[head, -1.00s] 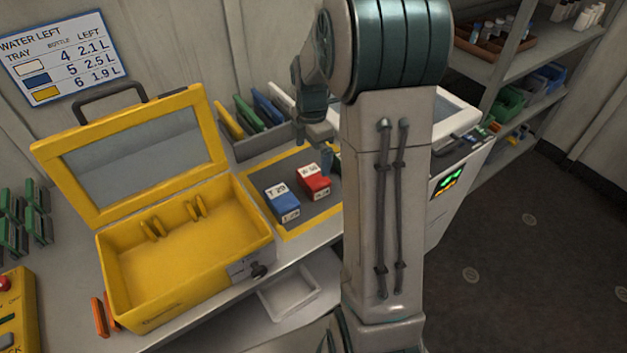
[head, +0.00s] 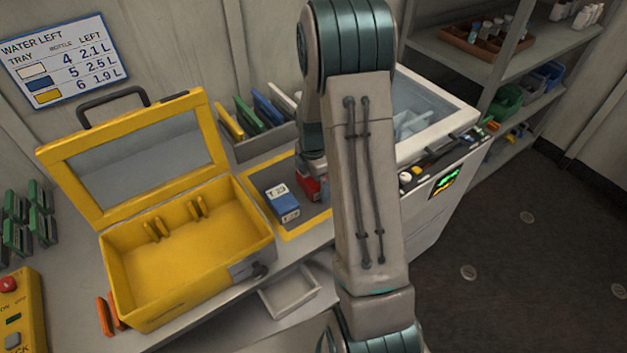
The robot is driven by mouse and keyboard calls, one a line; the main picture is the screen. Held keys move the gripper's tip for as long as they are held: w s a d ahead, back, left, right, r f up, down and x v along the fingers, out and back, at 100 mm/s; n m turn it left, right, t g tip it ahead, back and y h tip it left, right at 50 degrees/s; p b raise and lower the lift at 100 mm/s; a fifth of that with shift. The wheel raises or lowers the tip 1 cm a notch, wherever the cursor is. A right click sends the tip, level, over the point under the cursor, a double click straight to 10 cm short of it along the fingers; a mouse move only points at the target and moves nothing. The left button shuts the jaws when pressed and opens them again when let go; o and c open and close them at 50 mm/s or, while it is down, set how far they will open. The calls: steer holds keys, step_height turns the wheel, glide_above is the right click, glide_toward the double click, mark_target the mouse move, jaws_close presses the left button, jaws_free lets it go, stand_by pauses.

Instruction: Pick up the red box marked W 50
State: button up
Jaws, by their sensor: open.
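The red box (head: 309,189) sits on the dark mat with a yellow border (head: 263,208). Only its left part shows; my arm covers the rest, including its marking. A blue box (head: 284,203) marked T 29 stands just left of it on the same mat. My gripper (head: 322,183) is down at the red box, mostly hidden behind my own arm. It is open. I cannot tell whether its fingers are around the box or beside it.
An open, empty yellow case (head: 185,262) stands left of the mat. Behind the mat is a grey rack (head: 262,146) with coloured plates. A white machine (head: 437,165) with a clear lid stands to the right. A white tray (head: 290,291) lies below the counter edge.

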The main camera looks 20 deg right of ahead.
steer(key=c, duration=1)
steer(key=shift+r, duration=0.15)
